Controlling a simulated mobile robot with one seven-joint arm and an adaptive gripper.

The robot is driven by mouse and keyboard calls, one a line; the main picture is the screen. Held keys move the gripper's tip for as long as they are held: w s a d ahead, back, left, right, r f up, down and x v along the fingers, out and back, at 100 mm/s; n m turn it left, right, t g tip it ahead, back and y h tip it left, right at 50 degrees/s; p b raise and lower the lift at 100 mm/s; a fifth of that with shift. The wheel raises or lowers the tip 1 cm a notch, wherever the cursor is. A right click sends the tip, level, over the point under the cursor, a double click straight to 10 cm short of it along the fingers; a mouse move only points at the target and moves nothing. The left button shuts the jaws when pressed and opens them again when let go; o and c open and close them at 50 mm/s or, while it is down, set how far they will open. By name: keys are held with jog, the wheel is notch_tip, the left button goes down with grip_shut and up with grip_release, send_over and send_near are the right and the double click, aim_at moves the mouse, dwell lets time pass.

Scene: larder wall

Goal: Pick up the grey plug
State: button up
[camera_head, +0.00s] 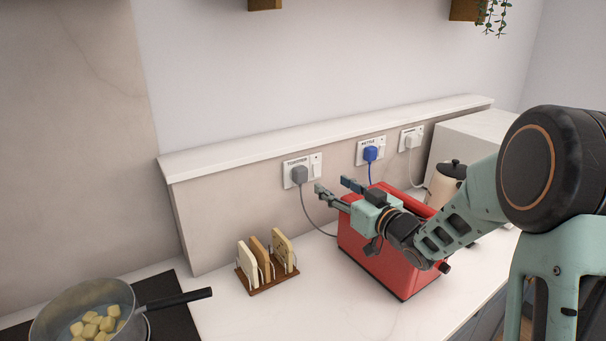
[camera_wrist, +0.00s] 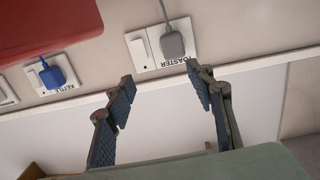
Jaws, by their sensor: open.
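The grey plug (camera_head: 299,174) sits in the wall socket labelled TOASTER (camera_head: 289,162), with a grey cord hanging from it. It also shows in the wrist view (camera_wrist: 173,45), near the top, on the socket plate (camera_wrist: 141,62). My gripper (camera_head: 333,188) is open and empty, to the right of the plug and a little lower in the head view. In the wrist view my gripper (camera_wrist: 158,85) has its fingers spread wide. The plug lies beyond the fingertips, nearer the right finger, and the fingers do not touch it.
A red toaster (camera_head: 385,261) stands on the counter below my gripper. A blue plug (camera_head: 370,153) is in the KETTLE socket and a white plug (camera_head: 411,142) in another. A toast rack (camera_head: 267,286) stands left of the toaster. A pan (camera_head: 70,323) is at front left. A ledge (camera_head: 330,131) runs above the sockets.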

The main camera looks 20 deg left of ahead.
aim_at(303, 170)
jog(key=shift+y, duration=0.5)
jog(key=shift+s+a+p+x, duration=0.25)
jog(key=shift+p+x, duration=0.2)
jog(key=shift+x, duration=1.45)
jog(key=shift+s+a+p+x, duration=0.3)
jog(key=shift+p+x, duration=0.1)
jog(key=shift+x, duration=1.5)
jog(key=shift+s+a+p+x, duration=0.25)
jog(key=shift+p+x, duration=0.2)
jog(key=shift+x, duration=1.4)
jog(key=shift+c, duration=0.6)
jog(key=shift+r, duration=0.1)
grip_shut()
